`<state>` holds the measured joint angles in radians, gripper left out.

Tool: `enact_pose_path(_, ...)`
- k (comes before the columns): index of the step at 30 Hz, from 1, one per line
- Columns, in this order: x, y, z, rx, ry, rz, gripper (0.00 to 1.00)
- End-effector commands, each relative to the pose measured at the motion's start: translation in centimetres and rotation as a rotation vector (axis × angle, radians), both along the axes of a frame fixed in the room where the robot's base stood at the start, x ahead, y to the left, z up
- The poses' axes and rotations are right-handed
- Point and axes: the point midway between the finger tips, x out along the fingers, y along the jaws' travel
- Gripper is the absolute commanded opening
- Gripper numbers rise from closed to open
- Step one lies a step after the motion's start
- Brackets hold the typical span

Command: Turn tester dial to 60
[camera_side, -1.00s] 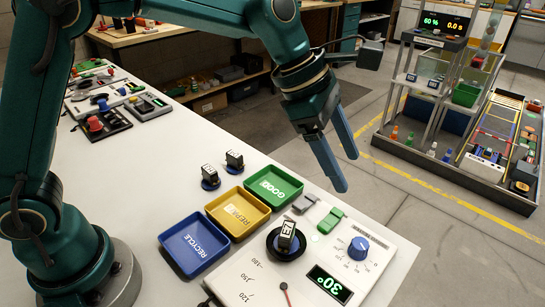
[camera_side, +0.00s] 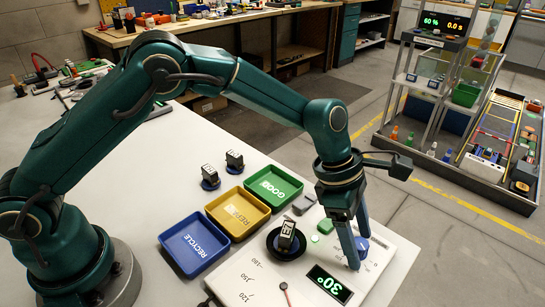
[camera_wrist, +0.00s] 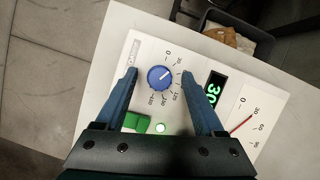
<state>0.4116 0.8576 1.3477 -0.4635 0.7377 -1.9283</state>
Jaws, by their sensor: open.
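The tester (camera_side: 240,282) is a white panel on the table with a blue dial (camera_wrist: 160,77) and a display (camera_side: 330,284) reading 30°. In the wrist view the dial's pointer line aims up and right, and the display (camera_wrist: 214,91) is to its right. My gripper (camera_wrist: 166,80) is open, with its two fingers on either side of the dial and a gap to each. In the side view my gripper (camera_side: 358,250) points down at the dial (camera_side: 362,246), which the fingers partly hide. A servo marked EZ (camera_side: 287,237) sits on the tester's black mount.
Blue RECYCLE (camera_side: 170,238), yellow (camera_side: 213,210) and green GOOD (camera_side: 290,184) trays stand left of the tester. Two servos (camera_side: 234,161) (camera_side: 209,175) stand behind them. A green switch (camera_wrist: 137,122) and a red needle (camera_wrist: 240,124) lie near the dial.

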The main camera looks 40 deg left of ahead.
Motion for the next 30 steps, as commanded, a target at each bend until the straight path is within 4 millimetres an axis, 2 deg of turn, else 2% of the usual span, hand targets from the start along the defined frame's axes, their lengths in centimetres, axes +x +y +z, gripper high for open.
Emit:
enact_pose_path(4,0.01,0.00,0.02,0.000,0.000,0.000,0.70)
enact_pose_path(8,0.01,0.02,0.04,0.000,0.000,0.000,0.21)
enact_pose_path(9,0.01,0.02,0.04,0.000,0.000,0.000,0.06)
enact_pose_path(10,0.01,0.02,0.04,0.000,0.000,0.000,0.00)
enact_pose_path(20,0.07,0.06,0.04,0.000,0.000,-0.043,0.00)
enact_pose_path(30,0.24,0.10,-0.05,0.003,0.001,-0.258,0.00)
